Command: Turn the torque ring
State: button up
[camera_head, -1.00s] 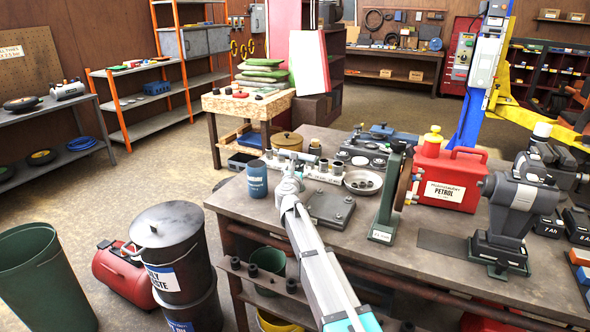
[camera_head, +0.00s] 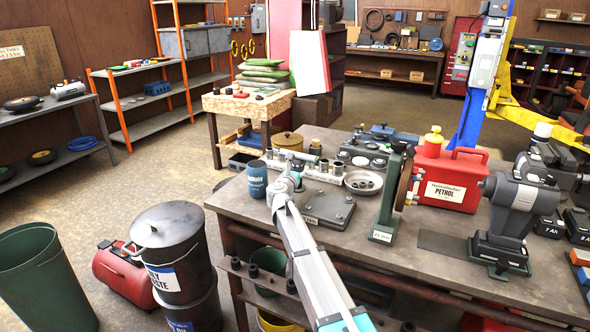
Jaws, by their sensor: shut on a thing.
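My gripper (camera_head: 294,167) is at the end of my light grey arm, low over the left part of the workbench, close to the front of the socket rail. It is small in view and partly hidden by my own wrist. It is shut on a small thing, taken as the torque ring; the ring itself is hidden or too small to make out. A flat grey plate (camera_head: 330,208) with bolts lies on the bench just right of my wrist, apart from it.
A blue can (camera_head: 257,179) stands left of my gripper. The socket rail (camera_head: 330,174) and a round dish of small parts (camera_head: 363,182) are behind and to the right. A green stand (camera_head: 387,205) and a red petrol can (camera_head: 447,178) stand farther right. The workbench (camera_head: 410,262) is bare in front.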

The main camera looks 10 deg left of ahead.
jog(key=shift+a+m+g+h, duration=0.1)
jog(key=shift+m+g+h, duration=0.4)
jog(key=shift+m+h, duration=0.75)
jog(key=shift+n+h, duration=0.25)
jog(key=o, duration=1.1)
jog(key=shift+o, duration=0.3)
jog(key=shift+s, duration=0.1)
jog(key=v, duration=1.2)
